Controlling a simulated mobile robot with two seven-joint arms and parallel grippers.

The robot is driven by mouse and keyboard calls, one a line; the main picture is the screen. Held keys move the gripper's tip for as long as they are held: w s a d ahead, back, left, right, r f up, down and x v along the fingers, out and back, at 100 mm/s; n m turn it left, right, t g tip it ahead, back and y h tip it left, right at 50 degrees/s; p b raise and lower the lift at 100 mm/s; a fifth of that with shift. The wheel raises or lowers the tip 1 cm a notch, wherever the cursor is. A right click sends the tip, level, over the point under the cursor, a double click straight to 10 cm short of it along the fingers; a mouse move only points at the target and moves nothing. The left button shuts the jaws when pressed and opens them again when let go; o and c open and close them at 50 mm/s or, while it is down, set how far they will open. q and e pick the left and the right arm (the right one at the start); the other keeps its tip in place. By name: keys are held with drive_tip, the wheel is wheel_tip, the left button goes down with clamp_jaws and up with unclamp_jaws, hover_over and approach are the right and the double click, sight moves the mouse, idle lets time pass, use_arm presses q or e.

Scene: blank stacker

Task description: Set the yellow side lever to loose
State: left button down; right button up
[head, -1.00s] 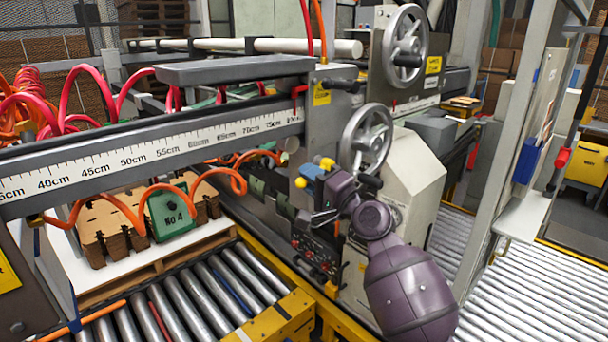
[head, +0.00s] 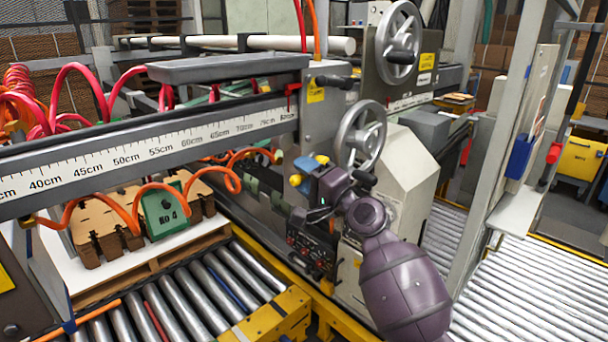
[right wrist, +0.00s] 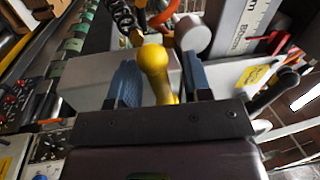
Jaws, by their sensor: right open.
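The yellow side lever (right wrist: 156,72), with a rounded knob, stands between the two blue finger pads of my right gripper (right wrist: 160,80) in the right wrist view. The pads are apart, with visible gaps on both sides of the lever, so the gripper is open around it. In the head view my right gripper (head: 311,174) is at the machine's side below the upright post. Two yellow knobs show beside its blue fingers, one at the upper right (head: 321,159) and one at the lower left (head: 295,180). I cannot tell surely which is the lever's. My left gripper is out of view.
A silver handwheel (head: 361,135) is just above my right wrist. The ruler beam (head: 150,150) runs left of the post, and an orange coiled hose (head: 233,178) hangs near the gripper. A red-buttoned control panel (head: 308,250) is below. Rollers (head: 215,285) lie in front.

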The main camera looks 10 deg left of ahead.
drive_tip(key=v, duration=1)
drive_tip(key=shift+s+d+b, duration=0.25)
drive_tip(key=shift+b, duration=0.15)
drive_tip(key=s+d+f+n+t+h, duration=0.2)
drive_tip(key=d+f+n+h, duration=0.1)
drive_tip(key=d+f+h, duration=0.4)
drive_tip(key=s+d+f+n+t+h, duration=0.2)
drive_tip(key=d+f+n+t+h, duration=0.15)
drive_tip(key=d+f, duration=0.6)
drive_tip(key=s+d+f+g+h, duration=0.2)
drive_tip(key=s+d+f, duration=0.3)
drive_tip(key=s+f, duration=0.5)
drive_tip(key=s+d+f+g+h, duration=0.3)
drive_tip(key=s+d+f, duration=0.3)
drive_tip(key=s+f, duration=0.5)
drive_tip(key=s+h, duration=0.1)
drive_tip(key=s, duration=0.2)
drive_tip(key=shift+d, duration=0.3)
